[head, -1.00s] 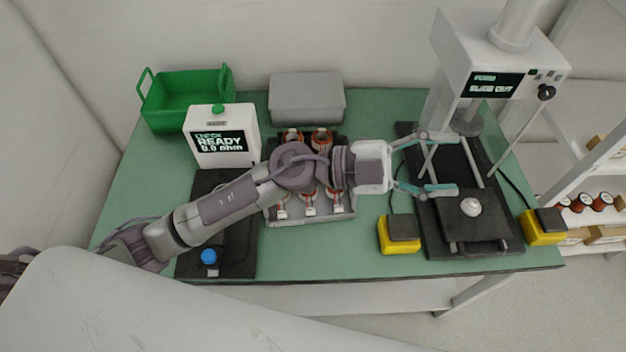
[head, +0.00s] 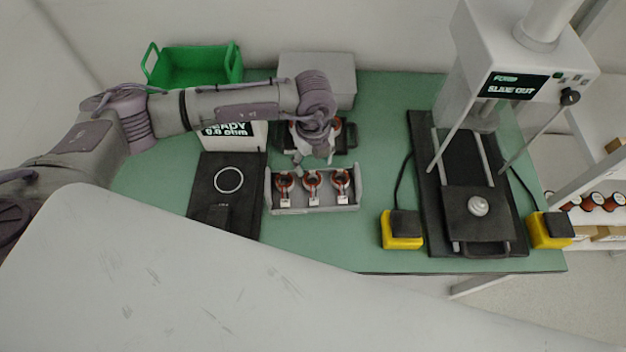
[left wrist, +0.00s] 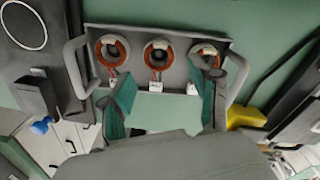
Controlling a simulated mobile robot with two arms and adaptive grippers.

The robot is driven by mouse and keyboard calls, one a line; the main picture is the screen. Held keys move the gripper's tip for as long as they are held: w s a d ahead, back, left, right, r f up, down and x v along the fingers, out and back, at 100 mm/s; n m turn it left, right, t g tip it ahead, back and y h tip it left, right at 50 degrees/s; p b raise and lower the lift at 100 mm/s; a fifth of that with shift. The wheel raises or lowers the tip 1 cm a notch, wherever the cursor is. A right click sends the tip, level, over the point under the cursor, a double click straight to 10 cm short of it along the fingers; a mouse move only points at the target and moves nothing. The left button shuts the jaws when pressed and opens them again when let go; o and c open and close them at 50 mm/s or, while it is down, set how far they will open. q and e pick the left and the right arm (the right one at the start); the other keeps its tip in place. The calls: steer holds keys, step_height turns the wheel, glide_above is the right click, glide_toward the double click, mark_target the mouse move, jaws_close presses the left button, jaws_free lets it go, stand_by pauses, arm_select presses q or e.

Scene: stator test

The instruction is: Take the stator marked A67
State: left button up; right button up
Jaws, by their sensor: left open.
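Three stators, copper-orange rings with white tags, sit in a row in a grey tray (head: 313,209): left (head: 283,184), middle (head: 312,184) and right (head: 342,184). The left wrist view also shows the left (left wrist: 112,49), middle (left wrist: 158,54) and right (left wrist: 205,56) ones. The tag marks are too small to read, so I cannot tell which is A67. My left gripper (head: 316,158) points down behind this row, fingers apart and empty. In the left wrist view its teal fingers reach toward the tray, one overlapping the right stator. More stators behind are partly hidden by my arm. My right gripper is not seen.
A tester (head: 222,136) reading READY stands behind a black pad (head: 228,205). A green bin (head: 192,68) and a grey box (head: 318,72) are at the back. A press (head: 500,75) and yellow-based pedals (head: 402,243) stand right.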

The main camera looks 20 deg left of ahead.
mark_target(313, 181)
arm_select(q)
steer(key=shift+f, duration=0.8)
steer(key=shift+f+p, duration=0.25)
steer(key=shift+p, duration=0.05)
steer(key=f, duration=0.1)
steer(key=f+p, duration=0.1)
steer(key=f, duration=0.1)
steer(key=shift+s+f+p, duration=0.25)
steer(key=shift+f+p, duration=0.05)
steer(key=shift+p, duration=0.1)
steer(key=shift+f, duration=0.65)
steer(key=c, duration=1)
steer(key=shift+w+r, duration=0.1)
steer(key=shift+r, duration=0.1)
